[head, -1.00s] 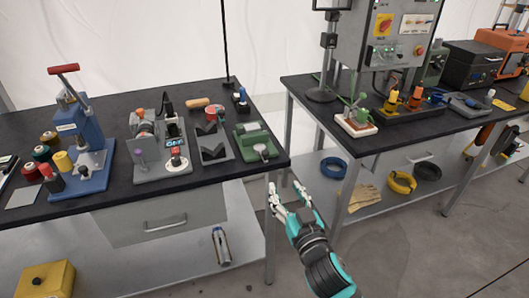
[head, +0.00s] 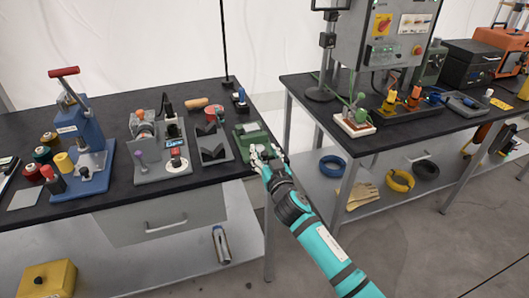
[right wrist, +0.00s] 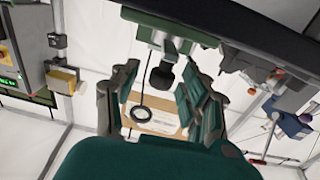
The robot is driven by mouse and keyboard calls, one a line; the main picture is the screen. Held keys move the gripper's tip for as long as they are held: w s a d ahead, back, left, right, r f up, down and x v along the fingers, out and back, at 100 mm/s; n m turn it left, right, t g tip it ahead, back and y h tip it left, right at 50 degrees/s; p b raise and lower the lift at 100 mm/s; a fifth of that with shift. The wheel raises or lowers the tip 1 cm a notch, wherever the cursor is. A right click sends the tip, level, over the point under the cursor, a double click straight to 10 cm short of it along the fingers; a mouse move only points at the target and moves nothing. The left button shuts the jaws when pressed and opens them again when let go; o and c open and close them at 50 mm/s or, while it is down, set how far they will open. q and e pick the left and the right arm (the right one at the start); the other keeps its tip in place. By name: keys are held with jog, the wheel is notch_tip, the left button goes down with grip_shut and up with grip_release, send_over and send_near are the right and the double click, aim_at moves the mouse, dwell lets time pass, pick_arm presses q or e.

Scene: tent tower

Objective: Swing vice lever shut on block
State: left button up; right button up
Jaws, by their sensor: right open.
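A green vice-like device (head: 250,133) stands at the right end of the left bench. My right gripper (head: 266,153) is at its front side, open, and its fingers hide part of the device. In the right wrist view the green device (right wrist: 172,28) is at the top, with a black knob (right wrist: 162,76) reaching down between the open fingers of my right gripper (right wrist: 158,84). The fingers stand apart on both sides of the knob; I see no clear contact. I cannot make out the block in the device. My left gripper is not in view.
Left of the device a grey plate with black V-blocks (head: 212,143), a grey fixture (head: 160,150) and a blue press (head: 82,140) crowd the left bench (head: 120,195). The right bench (head: 385,138) stands across a gap, with a white-based green-handled clamp (head: 354,124) near its edge.

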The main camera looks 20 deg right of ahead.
grip_shut()
jog(key=shift+w, duration=0.1)
dwell(0.3)
jog(key=shift+w+f, duration=0.1)
jog(key=shift+f, duration=0.05)
